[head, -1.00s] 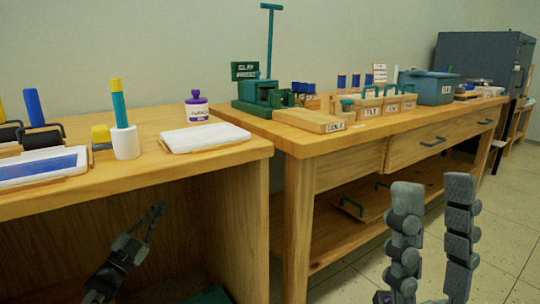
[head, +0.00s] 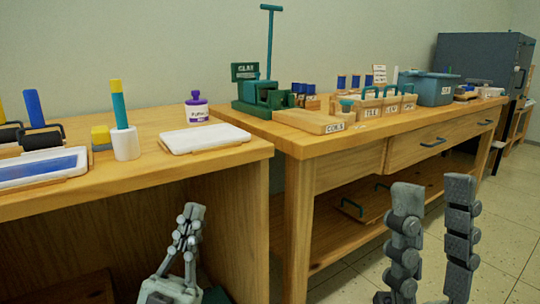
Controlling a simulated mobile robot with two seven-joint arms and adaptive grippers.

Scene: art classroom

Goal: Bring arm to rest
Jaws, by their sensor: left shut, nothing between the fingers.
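My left gripper (head: 191,212) is at the lower left, below the near table's top and in front of its open space. Its grey fingers point up and are closed together with nothing between them. My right gripper (head: 433,188) is at the lower right, in front of the far table. Its two thick fingers point up and stand well apart, with floor and table showing between them. It holds nothing that I can see.
The near table (head: 225,157) bears a white slab, a white cup with a teal-and-yellow stick, and a purple-lidded jar. The far table (head: 340,150) bears a green clay press (head: 262,95), labelled wooden boxes and a blue bin (head: 437,90). Floor is clear at the right.

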